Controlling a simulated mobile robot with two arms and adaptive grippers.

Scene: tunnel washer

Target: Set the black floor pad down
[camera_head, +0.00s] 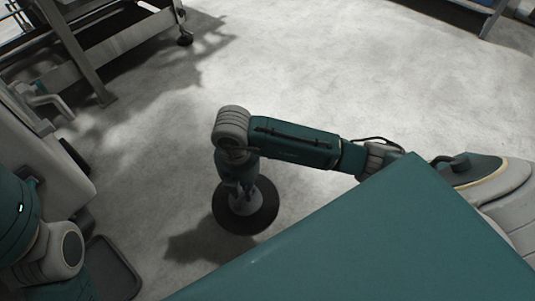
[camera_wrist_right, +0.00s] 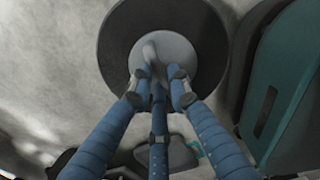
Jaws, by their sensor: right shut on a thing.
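The black floor pad (camera_head: 265,213) is a round dark disc with a grey hub in its middle, below my right arm near the centre of the head view. My right gripper (camera_head: 243,192) points down and is shut on the hub's grey knob. In the right wrist view, the fingers of my right gripper (camera_wrist_right: 156,82) close around the knob, and the black floor pad (camera_wrist_right: 113,45) spreads out beyond them. The pad looks roughly level. I cannot tell for sure whether it touches the floor. My left gripper is out of view.
The pale concrete floor (camera_head: 330,75) is clear around and beyond the pad. A metal frame with legs (camera_head: 120,40) stands at the upper left. A pale cabinet-like body (camera_head: 45,155) is at the left. Another frame leg (camera_head: 490,22) shows at the upper right.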

